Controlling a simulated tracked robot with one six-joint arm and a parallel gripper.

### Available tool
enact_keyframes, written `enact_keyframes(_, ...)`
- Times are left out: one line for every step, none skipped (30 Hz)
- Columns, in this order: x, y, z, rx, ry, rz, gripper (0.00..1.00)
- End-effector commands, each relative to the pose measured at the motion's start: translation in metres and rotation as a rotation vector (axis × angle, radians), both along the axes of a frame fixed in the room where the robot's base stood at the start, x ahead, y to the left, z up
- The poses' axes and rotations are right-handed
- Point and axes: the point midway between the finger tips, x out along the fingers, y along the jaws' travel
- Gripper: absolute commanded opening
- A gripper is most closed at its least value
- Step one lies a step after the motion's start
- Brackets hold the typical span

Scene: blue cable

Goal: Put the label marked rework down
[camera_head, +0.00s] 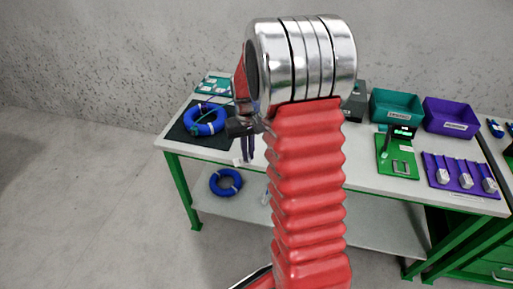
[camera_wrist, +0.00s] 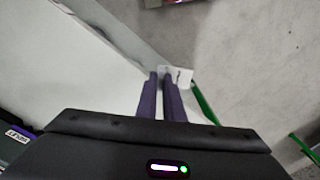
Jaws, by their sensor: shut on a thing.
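My gripper (camera_head: 247,159) points down at the front edge of the white-topped table (camera_head: 365,175), left of my red arm. In the wrist view its two dark purple fingers (camera_wrist: 165,77) are nearly together. They are shut on a small white label (camera_wrist: 182,75) at the fingertips, seen against the table's edge and the floor. The label's writing is too small to read, so I cannot tell whether it says rework. In the head view a small white patch (camera_head: 238,162) shows by the fingertips.
A blue cable coil (camera_head: 205,119) lies on a dark mat (camera_head: 183,137) at the table's left; another coil (camera_head: 226,182) is on the lower shelf. A teal tray (camera_head: 215,84) is behind. Teal (camera_head: 396,105) and purple (camera_head: 451,115) bins and a green board (camera_head: 397,158) are right.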

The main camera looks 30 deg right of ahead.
Motion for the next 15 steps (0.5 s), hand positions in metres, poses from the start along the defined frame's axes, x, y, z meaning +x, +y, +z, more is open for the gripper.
enact_keyframes(0.004,0.008,-0.007,0.001,0.002,0.011,0.00)
enact_keyframes(0.006,0.012,-0.010,0.001,0.002,0.016,0.00)
enact_keyframes(0.008,0.017,-0.014,0.001,0.002,0.023,0.00)
enact_keyframes(0.010,0.022,-0.017,0.001,0.002,0.030,0.00)
enact_keyframes(0.012,0.026,-0.021,0.001,0.002,0.035,0.00)
enact_keyframes(0.014,0.033,-0.026,0.001,0.002,0.045,0.00)
enact_keyframes(0.016,0.039,-0.030,0.001,0.003,0.052,0.00)
enact_keyframes(0.018,0.044,-0.034,0.001,0.003,0.061,0.00)
enact_keyframes(0.020,0.053,-0.040,0.001,0.003,0.073,0.00)
enact_keyframes(0.022,0.060,-0.045,0.001,0.004,0.084,0.00)
enact_keyframes(0.023,0.067,-0.050,0.001,0.004,0.094,0.00)
enact_keyframes(0.025,0.078,-0.057,0.001,0.004,0.111,0.00)
enact_keyframes(0.026,0.088,-0.063,0.001,0.005,0.125,0.00)
enact_keyframes(0.027,0.097,-0.069,0.001,0.005,0.139,0.00)
enact_keyframes(0.028,0.111,-0.077,0.001,0.005,0.161,0.00)
